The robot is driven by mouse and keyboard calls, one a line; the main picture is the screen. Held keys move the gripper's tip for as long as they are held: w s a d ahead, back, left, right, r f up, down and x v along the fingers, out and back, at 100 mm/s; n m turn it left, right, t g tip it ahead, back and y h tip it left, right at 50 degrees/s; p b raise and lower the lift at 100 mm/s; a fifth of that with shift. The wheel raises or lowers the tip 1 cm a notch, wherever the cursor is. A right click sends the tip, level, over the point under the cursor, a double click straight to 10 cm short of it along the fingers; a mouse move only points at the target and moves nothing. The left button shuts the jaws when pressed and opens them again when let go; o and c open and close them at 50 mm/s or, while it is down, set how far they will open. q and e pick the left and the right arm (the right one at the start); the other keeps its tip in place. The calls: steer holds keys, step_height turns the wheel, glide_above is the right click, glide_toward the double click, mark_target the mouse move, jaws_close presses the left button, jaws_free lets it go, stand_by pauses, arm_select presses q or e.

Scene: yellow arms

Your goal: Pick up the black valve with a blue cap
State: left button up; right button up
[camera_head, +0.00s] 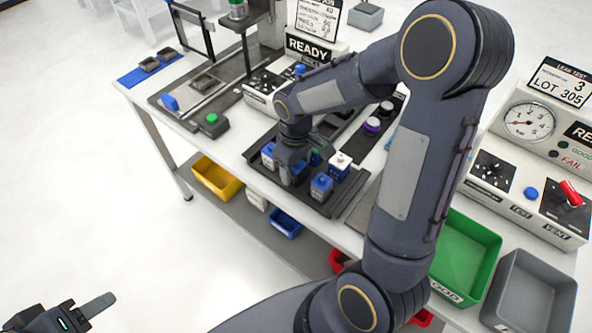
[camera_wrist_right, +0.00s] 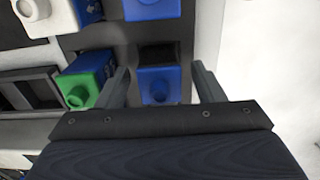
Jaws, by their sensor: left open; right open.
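My right gripper (camera_head: 287,178) points down into the dark tray (camera_head: 318,206) of small valves on the bench. In the right wrist view its open fingers (camera_wrist_right: 161,82) stand on either side of a valve with a blue body, a black part and a blue cap (camera_wrist_right: 158,92). I cannot tell whether they touch it. In the head view the gripper mostly hides this valve. A blue valve (camera_head: 321,187) stands to its right, a white-capped valve (camera_head: 340,164) behind that. A green-capped valve (camera_wrist_right: 84,80) is beside the left finger. My left gripper (camera_head: 88,312) is open and empty, away from the bench.
A green bin (camera_head: 466,250) and a grey bin (camera_head: 530,292) stand at the right. A test box with a gauge (camera_head: 530,122) is behind them. A purple-capped part (camera_head: 372,126) lies behind the tray. Yellow (camera_head: 217,178) and blue (camera_head: 285,223) bins sit on the lower shelf.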

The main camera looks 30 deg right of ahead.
steer(key=shift+f, duration=0.55)
steer(key=c, duration=1.1)
steer(key=shift+r, duration=0.15)
